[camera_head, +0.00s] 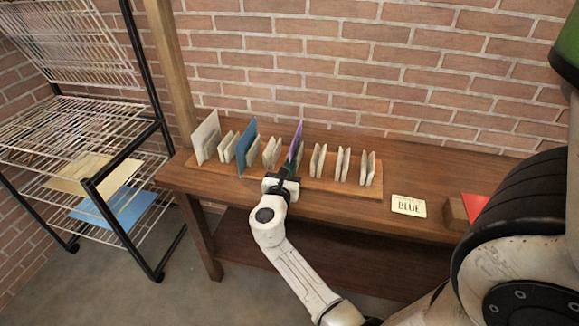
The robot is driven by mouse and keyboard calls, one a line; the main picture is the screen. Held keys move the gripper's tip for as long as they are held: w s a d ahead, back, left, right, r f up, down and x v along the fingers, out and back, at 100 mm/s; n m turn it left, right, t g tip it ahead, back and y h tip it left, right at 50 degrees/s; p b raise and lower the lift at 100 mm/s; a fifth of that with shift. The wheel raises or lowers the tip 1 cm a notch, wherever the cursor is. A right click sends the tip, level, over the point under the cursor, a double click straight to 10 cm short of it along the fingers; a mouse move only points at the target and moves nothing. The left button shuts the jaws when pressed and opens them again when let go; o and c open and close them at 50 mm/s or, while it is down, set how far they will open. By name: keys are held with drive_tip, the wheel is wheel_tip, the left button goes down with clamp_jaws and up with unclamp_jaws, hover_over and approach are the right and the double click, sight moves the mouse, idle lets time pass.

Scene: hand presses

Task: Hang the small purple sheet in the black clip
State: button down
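The small purple sheet (296,141) stands upright in a wooden slotted rack (330,185) on the table. My gripper (288,165) is at the near side of this sheet, its dark fingers pointing at the sheet's lower part. The fingers overlap the sheet's lower edge in the picture. I cannot tell whether they touch it or are closed on it. I cannot make out a black clip in this view.
A large blue sheet (246,143) and a pale sheet (206,138) stand left in the rack, among several pale dividers. A "BLUE" card (409,205) and a wooden block (455,213) beside a red item (474,206) lie right. A wire drying rack (85,125) stands left.

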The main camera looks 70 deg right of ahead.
wheel_tip(320, 180, up, 8)
drive_tip(key=p, duration=0.7)
drive_tip(key=shift+f, duration=0.25)
drive_tip(key=shift+a, duration=0.1)
drive_tip(key=a+p, duration=0.2)
drive_tip(key=a, duration=0.4)
drive_tip(key=shift+s+a+p, duration=0.3)
drive_tip(key=shift+a+p, duration=0.05)
drive_tip(key=shift+a, duration=0.05)
idle(0.4)
